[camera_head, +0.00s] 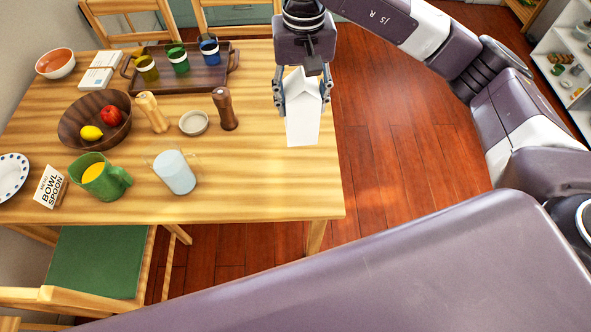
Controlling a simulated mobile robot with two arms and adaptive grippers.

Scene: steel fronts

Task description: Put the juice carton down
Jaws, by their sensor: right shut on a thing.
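A white juice carton (303,115) with a gabled top shows upright at the right side of the wooden table (250,185). My right gripper (303,92) comes down from above and is shut on the carton, one finger on each side of its upper part. The carton's lower end appears over the tabletop near the right edge. I cannot tell whether its base touches the wood. My left gripper is not in view.
A dark pepper mill (225,108), a small dish (193,123) and a glass pitcher (175,172) stand left of the carton. A tray (206,78) with several mugs lies behind. Tabletop in front of the carton is clear. A chair (100,262) stands at the front left.

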